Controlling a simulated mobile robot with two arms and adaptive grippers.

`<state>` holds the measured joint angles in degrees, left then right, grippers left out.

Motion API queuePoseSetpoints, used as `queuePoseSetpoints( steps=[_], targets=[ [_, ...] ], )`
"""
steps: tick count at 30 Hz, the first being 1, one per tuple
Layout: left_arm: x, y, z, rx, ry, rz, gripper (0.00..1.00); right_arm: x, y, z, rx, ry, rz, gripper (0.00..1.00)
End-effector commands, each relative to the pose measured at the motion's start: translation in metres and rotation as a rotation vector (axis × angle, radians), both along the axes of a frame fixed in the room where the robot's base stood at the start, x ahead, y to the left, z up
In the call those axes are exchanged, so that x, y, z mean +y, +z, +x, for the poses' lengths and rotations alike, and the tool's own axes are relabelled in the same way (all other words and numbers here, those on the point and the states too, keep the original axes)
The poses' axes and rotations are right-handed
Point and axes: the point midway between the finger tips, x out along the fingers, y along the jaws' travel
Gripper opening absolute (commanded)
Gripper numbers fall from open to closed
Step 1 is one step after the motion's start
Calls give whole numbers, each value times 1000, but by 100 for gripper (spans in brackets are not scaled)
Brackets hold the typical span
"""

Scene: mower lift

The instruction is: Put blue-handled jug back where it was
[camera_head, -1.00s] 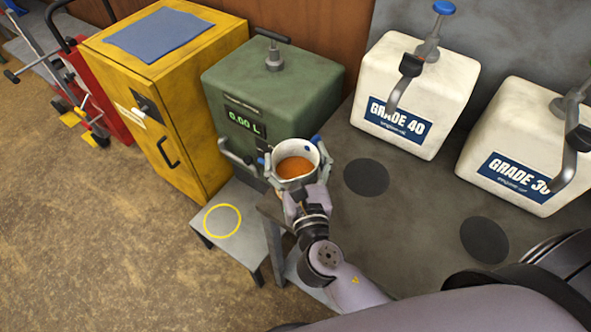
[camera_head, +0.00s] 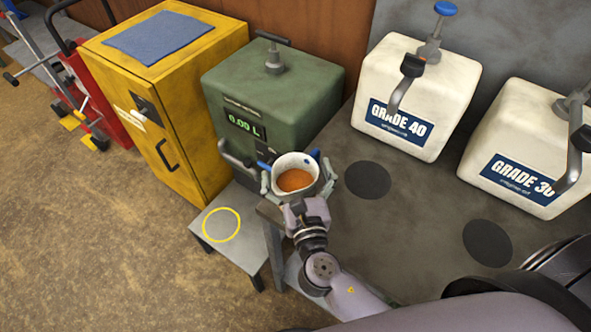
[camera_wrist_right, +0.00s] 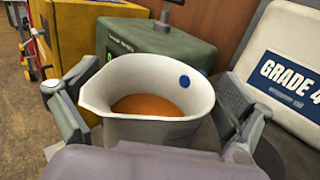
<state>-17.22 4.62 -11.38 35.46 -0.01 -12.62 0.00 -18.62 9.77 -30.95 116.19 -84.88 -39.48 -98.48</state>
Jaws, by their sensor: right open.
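The white blue-handled jug (camera_head: 295,163) holds orange-brown liquid and appears upright beside the green dispenser (camera_head: 262,92), near the left edge of the dark bench. Blue parts show at its far side. In the right wrist view the jug (camera_wrist_right: 150,75) fills the middle, with a blue dot inside its rim. My right gripper (camera_head: 296,180) is open, with one finger on each side of the jug; its fingers stand apart from the wall in the wrist view. The jug's base is hidden, so I cannot tell what it rests on. My left gripper is not in view.
A low grey stool (camera_head: 203,237) with a yellow ring (camera_head: 221,225) stands left of the bench (camera_head: 420,205). Dark round pads (camera_head: 367,180) lie on the bench before the white GRADE 40 (camera_head: 428,85) and GRADE 30 (camera_head: 520,130) containers. A yellow cabinet (camera_head: 185,145) stands left.

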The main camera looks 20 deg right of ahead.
Motion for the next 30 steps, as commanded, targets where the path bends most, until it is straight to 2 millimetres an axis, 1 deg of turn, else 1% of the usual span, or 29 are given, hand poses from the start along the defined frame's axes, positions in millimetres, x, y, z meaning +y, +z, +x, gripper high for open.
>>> queuePoseSetpoints(
  steps=[7,10,11,14,24,27,30],
  targets=[
    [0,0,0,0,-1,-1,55,0,0,0,0,0,0,100],
    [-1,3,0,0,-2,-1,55,0,4,0,-1,0,0,100],
    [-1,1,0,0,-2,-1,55,0,2,-2,1,0,0,100],
    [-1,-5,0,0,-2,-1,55,2,-1,-16,3,2,0,100],
    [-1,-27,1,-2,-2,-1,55,11,-2,-87,4,1,0,100],
    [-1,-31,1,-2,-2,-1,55,13,-1,-102,2,2,-1,100],
    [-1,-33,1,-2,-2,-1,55,14,1,-113,1,1,1,100]
  ],
)
